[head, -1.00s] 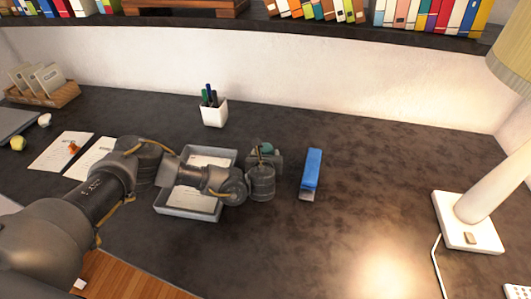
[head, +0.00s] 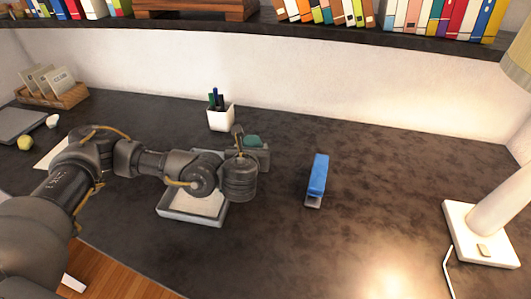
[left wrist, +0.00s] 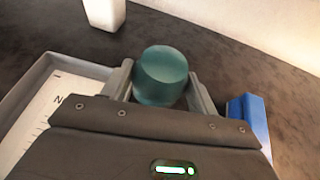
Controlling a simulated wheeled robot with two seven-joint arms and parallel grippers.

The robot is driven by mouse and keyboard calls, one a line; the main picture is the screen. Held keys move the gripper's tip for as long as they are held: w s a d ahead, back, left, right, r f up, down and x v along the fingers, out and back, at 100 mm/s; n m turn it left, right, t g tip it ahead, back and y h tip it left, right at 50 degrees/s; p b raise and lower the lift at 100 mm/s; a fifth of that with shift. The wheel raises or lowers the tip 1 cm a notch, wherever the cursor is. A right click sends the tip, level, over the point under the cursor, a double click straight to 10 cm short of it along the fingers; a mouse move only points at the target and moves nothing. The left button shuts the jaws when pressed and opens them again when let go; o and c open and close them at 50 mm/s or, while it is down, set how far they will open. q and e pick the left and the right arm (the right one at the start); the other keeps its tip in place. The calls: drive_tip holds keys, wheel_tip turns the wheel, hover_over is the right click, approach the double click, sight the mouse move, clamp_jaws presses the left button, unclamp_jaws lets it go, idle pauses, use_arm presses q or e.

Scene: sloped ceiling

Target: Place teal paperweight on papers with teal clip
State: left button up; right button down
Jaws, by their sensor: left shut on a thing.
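The teal paperweight (left wrist: 161,75) is a rounded knob between the two fingers of my left gripper (left wrist: 161,84) in the left wrist view. In the head view the paperweight (head: 252,141) shows at the tip of my left gripper (head: 250,147), above the desk just right of the grey tray. My left gripper is shut on it. Papers lie in the grey tray (head: 190,217), partly hidden by my arm. Another paper (head: 48,154) lies at the left, mostly hidden by my arm. No teal clip can be made out. My right gripper is not in view.
A blue stapler (head: 317,180) stands right of my left gripper. A white pen cup (head: 221,118) is behind it. A lamp base (head: 480,232) is at the far right, and a box of cards (head: 60,95) at the back left.

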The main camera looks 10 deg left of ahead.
use_arm(q)
drive_tip(key=s+a+r, duration=0.2)
drive_tip(key=s, duration=0.3)
drive_tip(key=shift+a+r, duration=0.4)
